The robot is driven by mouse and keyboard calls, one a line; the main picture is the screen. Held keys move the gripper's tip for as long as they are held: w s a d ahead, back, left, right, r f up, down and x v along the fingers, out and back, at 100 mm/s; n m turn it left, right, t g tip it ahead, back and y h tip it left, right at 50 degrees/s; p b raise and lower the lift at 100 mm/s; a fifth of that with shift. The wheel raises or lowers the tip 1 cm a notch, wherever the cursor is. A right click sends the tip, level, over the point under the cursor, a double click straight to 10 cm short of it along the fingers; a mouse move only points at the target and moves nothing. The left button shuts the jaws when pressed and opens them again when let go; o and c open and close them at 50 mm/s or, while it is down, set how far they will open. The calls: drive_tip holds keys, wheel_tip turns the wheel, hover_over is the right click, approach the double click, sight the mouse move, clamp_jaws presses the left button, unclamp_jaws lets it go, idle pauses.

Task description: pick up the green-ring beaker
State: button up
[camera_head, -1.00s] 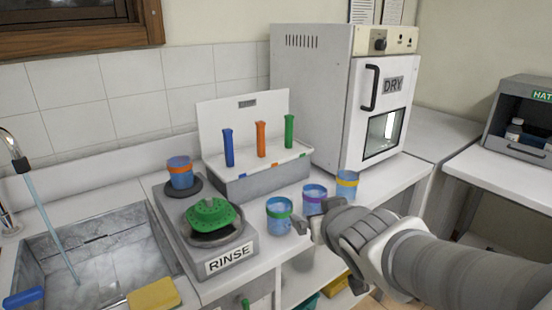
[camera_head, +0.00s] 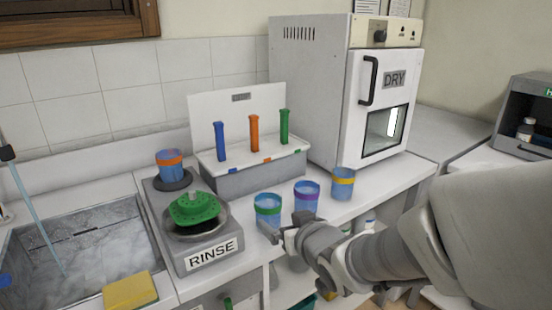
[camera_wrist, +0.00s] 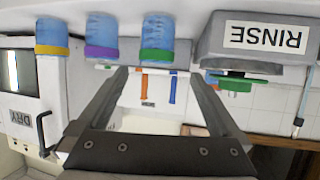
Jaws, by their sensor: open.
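The green-ring beaker (camera_head: 268,207) is blue and see-through with a green band near its rim. It stands upright at the counter's front edge, right of the rinse unit. In the wrist view, which is upside down, the green-ring beaker (camera_wrist: 158,32) lies ahead of and between the two fingers. My gripper (camera_head: 279,231) is just in front of the beaker in the head view. My gripper also shows in the wrist view (camera_wrist: 158,76), with its fingers spread and nothing between them. Whether a fingertip touches the beaker cannot be told.
A purple-ring beaker (camera_head: 306,196) stands close to the right, then a yellow-ring beaker (camera_head: 343,184). The rinse unit (camera_head: 208,255) is on the left, with an orange-ring beaker (camera_head: 170,164) at its back. A tube rack (camera_head: 258,179) and the drying oven (camera_head: 311,92) stand behind.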

sight(271, 211)
drive_tip(key=p+x, duration=0.1)
drive_tip(key=x, duration=0.8)
drive_tip(key=w+f, duration=0.3)
drive_tip(key=shift+w+a, duration=0.3)
drive_tip(key=shift+a, duration=0.1)
drive_tip(key=shift+w+a, duration=0.15)
drive_tip(key=shift+w, duration=0.25)
drive_tip(key=c, duration=1.1)
drive_tip(key=shift+c, duration=0.6)
drive_tip(key=shift+r, duration=0.1)
